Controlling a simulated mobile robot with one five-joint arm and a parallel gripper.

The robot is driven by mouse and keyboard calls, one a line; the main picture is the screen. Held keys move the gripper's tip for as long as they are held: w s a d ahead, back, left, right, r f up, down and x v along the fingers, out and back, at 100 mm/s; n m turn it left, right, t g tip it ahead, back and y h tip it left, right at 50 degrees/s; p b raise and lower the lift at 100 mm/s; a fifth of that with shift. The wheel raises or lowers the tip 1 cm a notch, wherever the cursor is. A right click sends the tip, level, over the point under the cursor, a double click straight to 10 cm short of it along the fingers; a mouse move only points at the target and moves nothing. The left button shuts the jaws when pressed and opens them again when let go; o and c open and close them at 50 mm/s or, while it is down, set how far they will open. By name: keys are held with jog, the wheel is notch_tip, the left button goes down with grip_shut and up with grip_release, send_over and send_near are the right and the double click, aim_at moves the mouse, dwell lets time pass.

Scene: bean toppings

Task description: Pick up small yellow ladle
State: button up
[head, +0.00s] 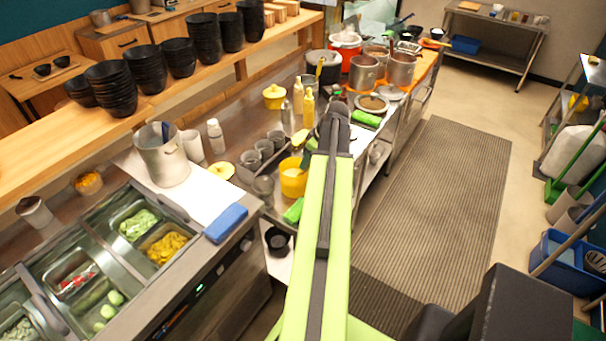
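My lime-green and black arm reaches from the bottom centre over the counter. My gripper (314,143) is at its far end, dark and seen from behind. Its fingertips are hard to make out, so I cannot tell whether it is open or shut. A small yellow piece (300,137) shows just left of the gripper and may be the small yellow ladle; its shape is unclear. A thin yellow handle (320,68) also stands up at a dark pot farther back. A yellow container (293,178) stands below and left of the gripper, partly hidden by my arm.
Yellow squeeze bottles (308,107) and grey cups (265,150) crowd the counter near the gripper. Metal pots (364,72) stand behind it. A shelf with stacked black bowls (205,40) runs along the left. The striped floor mat (440,200) on the right is clear.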

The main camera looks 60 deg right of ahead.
jog(key=b+x, duration=0.4)
jog(key=x, duration=0.1)
jog(key=shift+d+f, duration=0.1)
jog(key=shift+r, duration=0.2)
grip_shut()
